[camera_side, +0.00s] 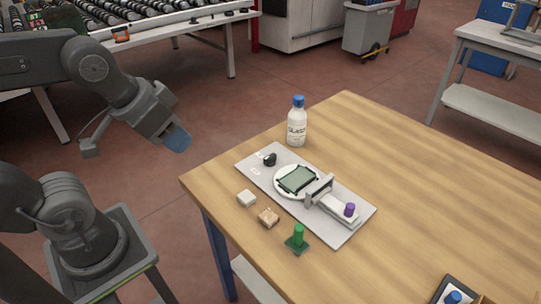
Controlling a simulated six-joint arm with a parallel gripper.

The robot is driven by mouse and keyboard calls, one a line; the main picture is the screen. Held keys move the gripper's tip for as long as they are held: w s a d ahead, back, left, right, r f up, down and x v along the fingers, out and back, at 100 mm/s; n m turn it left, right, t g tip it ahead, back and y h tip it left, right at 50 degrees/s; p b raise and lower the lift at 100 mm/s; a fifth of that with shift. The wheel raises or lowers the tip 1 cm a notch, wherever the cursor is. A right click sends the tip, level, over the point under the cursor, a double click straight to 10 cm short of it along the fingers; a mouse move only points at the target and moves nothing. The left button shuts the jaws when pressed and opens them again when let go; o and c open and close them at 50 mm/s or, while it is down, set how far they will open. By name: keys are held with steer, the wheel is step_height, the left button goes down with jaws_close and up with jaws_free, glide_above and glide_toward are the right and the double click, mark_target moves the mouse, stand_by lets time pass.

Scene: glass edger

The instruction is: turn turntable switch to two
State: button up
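The turntable switch (270,159) is a small black knob near the far left corner of a grey board (338,232) on the wooden table. Small white labels lie by it, too small to read; which setting it points to cannot be told. A white round turntable (282,190) is beside it, bearing a greenish glass square (297,179). My gripper (177,139), with a blue tip, is in the air left of the table, well apart from the switch. Its fingers are not clear enough to tell open from shut.
A white bottle (297,128) with a blue cap stands behind the board. A grey slide (322,190) with a purple knob (350,210) is on its right. A white block (246,198), a tan block (268,217) and a green-handled piece (298,237) lie in front.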

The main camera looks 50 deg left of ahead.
steer(key=shift+o, duration=0.7)
steer(key=shift+w+r, duration=0.1)
steer(key=shift+w, duration=0.25)
steer(key=o, duration=0.4)
steer(key=w+n, duration=0.1)
steer(key=w, duration=0.1)
steer(key=w+n+g, duration=0.1)
steer(key=w+n, duration=0.1)
steer(key=w+a+r+n, duration=0.1)
steer(key=w, duration=0.1)
steer(key=shift+w, duration=0.2)
steer(key=n+g, duration=0.5)
steer(key=n, duration=0.9)
glide_above(270, 156)
step_height(270, 156, down, 12)
steer(key=f, duration=0.1)
step_height(270, 156, down, 13)
steer(key=shift+r, duration=0.15)
steer(key=c, duration=0.9)
